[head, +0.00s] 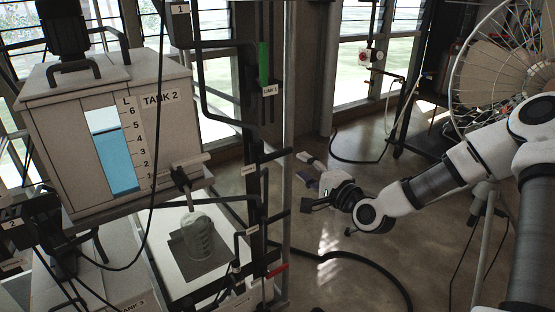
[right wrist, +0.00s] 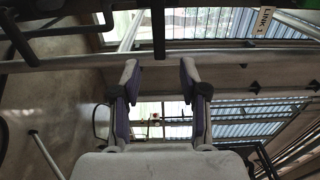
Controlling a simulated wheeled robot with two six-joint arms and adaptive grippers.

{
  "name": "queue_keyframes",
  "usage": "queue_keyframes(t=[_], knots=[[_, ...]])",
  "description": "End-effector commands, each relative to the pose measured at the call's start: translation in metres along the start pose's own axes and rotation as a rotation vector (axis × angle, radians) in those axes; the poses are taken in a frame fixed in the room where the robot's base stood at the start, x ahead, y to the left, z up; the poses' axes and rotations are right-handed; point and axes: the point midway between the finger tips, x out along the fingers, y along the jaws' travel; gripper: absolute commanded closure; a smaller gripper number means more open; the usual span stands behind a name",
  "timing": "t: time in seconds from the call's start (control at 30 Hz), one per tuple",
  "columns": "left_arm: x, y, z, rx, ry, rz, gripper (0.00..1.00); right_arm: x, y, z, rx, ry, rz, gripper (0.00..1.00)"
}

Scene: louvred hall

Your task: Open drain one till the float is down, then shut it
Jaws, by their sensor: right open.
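My right gripper (head: 306,170) is open and empty, in the air to the right of the dark upright pipe rack (head: 254,150). In the right wrist view its two purple-backed fingers (right wrist: 159,75) are apart with nothing between them. A red handle (head: 277,270) sits low on the rack, below and left of the gripper and apart from it. A green bar (head: 264,62) shows in an upright part above the LINK 1 tag (head: 269,90); this tag also shows in the right wrist view (right wrist: 263,20). I cannot tell which part is drain one or the float. My left gripper is out of view.
TANK 2 (head: 65,105) shows blue liquid (head: 118,165) between marks 4 and 5. A clear jug (head: 197,238) stands below its tap (head: 190,164). A black hose (head: 370,265) lies on the floor.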

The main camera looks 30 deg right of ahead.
Motion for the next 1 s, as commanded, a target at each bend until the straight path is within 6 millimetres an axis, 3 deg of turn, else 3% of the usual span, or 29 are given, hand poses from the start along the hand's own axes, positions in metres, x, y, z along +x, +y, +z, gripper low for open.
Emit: queue_keyframes(t=[0.13,0.53,1.0], knots=[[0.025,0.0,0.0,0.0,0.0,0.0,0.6,0.021,0.007,0.001,-0.01,-0.002,-0.002,0.56],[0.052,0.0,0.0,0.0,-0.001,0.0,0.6,0.082,0.003,0.001,-0.006,-0.001,0.0,0.56],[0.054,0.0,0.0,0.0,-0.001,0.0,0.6,0.092,0.001,0.001,-0.001,-0.001,0.002,0.56]])
